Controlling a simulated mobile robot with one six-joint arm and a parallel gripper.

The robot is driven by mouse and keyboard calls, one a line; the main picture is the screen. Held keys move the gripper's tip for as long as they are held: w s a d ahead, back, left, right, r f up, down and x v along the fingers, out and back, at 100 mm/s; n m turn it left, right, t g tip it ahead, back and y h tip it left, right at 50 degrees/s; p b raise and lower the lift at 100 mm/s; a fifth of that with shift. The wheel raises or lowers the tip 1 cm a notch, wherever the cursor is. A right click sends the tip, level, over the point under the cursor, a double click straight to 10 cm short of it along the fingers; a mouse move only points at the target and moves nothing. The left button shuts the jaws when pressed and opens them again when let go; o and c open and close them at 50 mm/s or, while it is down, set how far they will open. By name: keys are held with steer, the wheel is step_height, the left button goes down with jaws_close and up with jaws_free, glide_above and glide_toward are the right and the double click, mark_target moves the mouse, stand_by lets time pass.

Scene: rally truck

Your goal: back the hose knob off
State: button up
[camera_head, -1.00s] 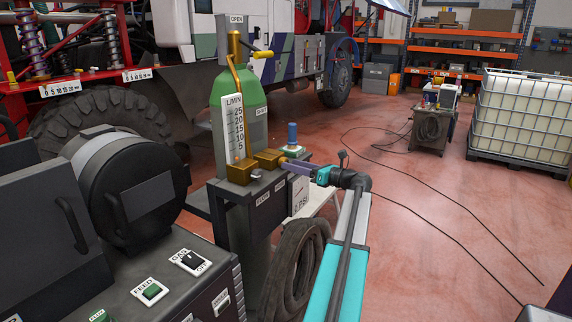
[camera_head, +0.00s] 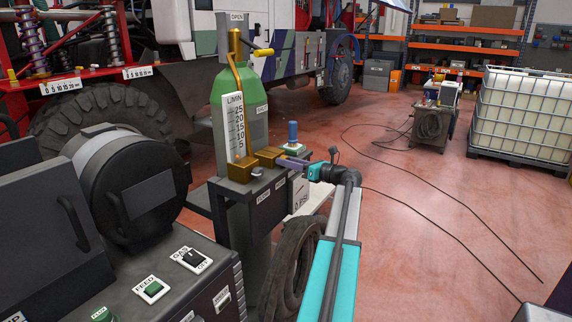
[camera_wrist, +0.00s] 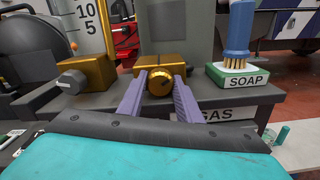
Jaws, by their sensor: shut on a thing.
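In the wrist view a round brass knob (camera_wrist: 159,81) with a dark mark on its face sits on the front of a brass block (camera_wrist: 152,62). The two purple fingers of my gripper (camera_wrist: 160,84) are on either side of the knob, shut on it. In the head view my gripper (camera_head: 285,161) reaches the brass block (camera_head: 268,156) from the right; the knob is hard to make out there. A second brass block (camera_wrist: 93,73) to the left carries a grey knob (camera_wrist: 73,82), clear of my fingers. A label reading GAS (camera_wrist: 225,113) is partly hidden.
A soap box with a blue-handled brush (camera_wrist: 240,78) stands close on the right. A flow scale (camera_head: 233,126) and green cylinder (camera_head: 240,100) rise behind the blocks. A coiled hose (camera_head: 290,262) hangs below my arm. Open floor (camera_head: 430,220) lies to the right.

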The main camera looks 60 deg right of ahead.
steer(key=n+b, duration=0.2)
steer(key=n, duration=0.1)
steer(key=shift+n+b, duration=0.4)
steer(key=shift+n, duration=0.5)
steer(key=o, duration=1)
steer(key=shift+o, duration=0.2)
steer(key=shift+s, duration=0.1)
